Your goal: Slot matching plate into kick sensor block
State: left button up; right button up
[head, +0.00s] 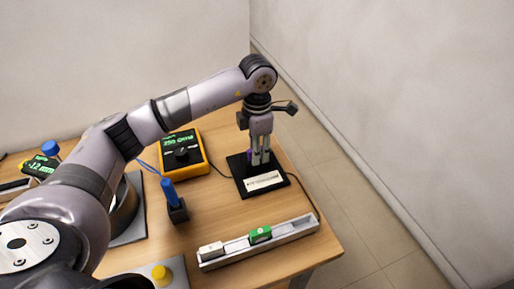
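A black block (239,184) with a white label on its front stands near the right edge of the table; I take it to be the kick sensor block, but the label is too small to read. My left gripper (260,160) points straight down over it, with its fingertips at or just above its top. A small purple patch shows beside the fingers, partly hidden. I cannot tell whether the fingers hold it. A light tray (290,238) at the front right holds a white piece (211,249) and a green piece (260,235). My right gripper is out of view.
A yellow meter (201,153) with a green display stands left of the black block. A blue-handled tool (169,191) stands upright in a dark holder (178,211). A yellow button (161,275) is at the front.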

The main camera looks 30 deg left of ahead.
pick_arm(q)
notch_tip(320, 180, up, 12)
jog(key=b, duration=0.1)
dwell(0.7)
